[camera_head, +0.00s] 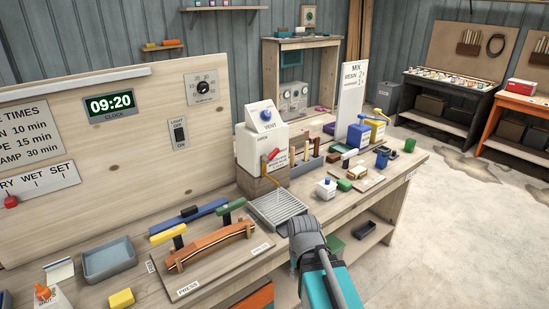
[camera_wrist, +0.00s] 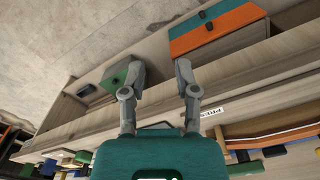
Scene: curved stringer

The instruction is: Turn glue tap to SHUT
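A white glue dispenser box (camera_head: 262,148) stands on a wooden block near the middle of the bench. A small tap with a red handle (camera_head: 273,154) and a yellow part is on its front, beside a red-and-white label too small to read. I cannot tell the tap's setting. A ribbed metal tray (camera_head: 276,208) lies below it. My gripper (camera_wrist: 159,72) has its two grey fingers spread with nothing between them in the wrist view. In the head view my arm reaches in from the bottom, its end in front of the bench edge, apart from the tap. The tap does not show in the wrist view.
A curved wooden piece (camera_head: 212,245) sits on the press board left of the tray. A white bottle (camera_head: 326,189) and a green block (camera_head: 344,185) stand to the right. A tall sign (camera_head: 351,88) rises behind. Open floor (camera_head: 450,230) lies at right.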

